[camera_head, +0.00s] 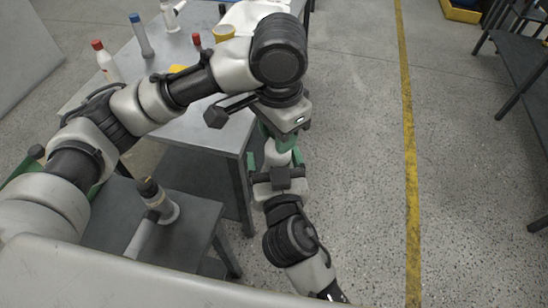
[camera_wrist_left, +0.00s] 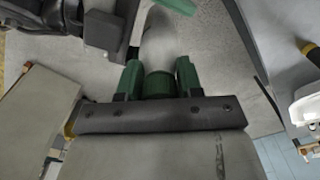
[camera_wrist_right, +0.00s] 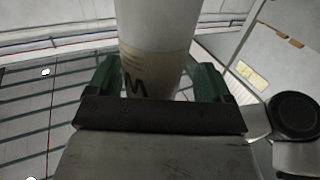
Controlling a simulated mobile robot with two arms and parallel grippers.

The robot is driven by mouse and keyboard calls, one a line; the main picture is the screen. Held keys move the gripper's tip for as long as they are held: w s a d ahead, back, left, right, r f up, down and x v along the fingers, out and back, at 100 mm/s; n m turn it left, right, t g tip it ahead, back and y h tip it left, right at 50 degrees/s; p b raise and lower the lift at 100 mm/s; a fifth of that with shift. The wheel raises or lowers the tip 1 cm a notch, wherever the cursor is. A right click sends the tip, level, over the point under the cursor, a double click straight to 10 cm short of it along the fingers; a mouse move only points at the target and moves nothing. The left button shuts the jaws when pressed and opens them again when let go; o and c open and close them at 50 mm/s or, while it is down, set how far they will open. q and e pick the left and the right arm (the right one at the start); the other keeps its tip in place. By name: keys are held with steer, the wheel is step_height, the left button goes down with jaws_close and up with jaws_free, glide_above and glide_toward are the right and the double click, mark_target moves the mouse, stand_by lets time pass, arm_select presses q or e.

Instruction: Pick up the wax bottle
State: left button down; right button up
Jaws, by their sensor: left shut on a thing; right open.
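A white bottle with a green cap (camera_head: 278,154) hangs over the floor beside the table, between my two grippers. My left gripper (camera_head: 279,138) is above it, shut on its green cap (camera_wrist_left: 158,85). My right gripper (camera_head: 275,162) comes from below, its open green fingers on either side of the bottle's body. The right wrist view shows the white body with a beige label (camera_wrist_right: 150,75) bearing a dark "M" between those fingers. The rest of the label is hidden, so I cannot read which product it is.
The grey table (camera_head: 205,125) holds a red-capped white bottle (camera_head: 106,64), a blue-capped bottle (camera_head: 141,36), a white spray bottle (camera_head: 170,15) and a yellow container (camera_head: 223,33). A black-capped bottle (camera_head: 158,203) stands on a lower grey surface (camera_head: 188,238).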

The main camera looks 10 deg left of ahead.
steer(key=c, duration=1.1)
arm_select(q)
steer(key=c, duration=1)
jaws_free()
steer(key=shift+d, duration=0.1)
arm_select(e)
steer(key=shift+o, duration=0.2)
steer(key=shift+s+a+r, duration=0.1)
arm_select(q)
steer(key=o, duration=0.4)
steer(key=shift+c, duration=0.2)
steer(key=shift+r, duration=0.1)
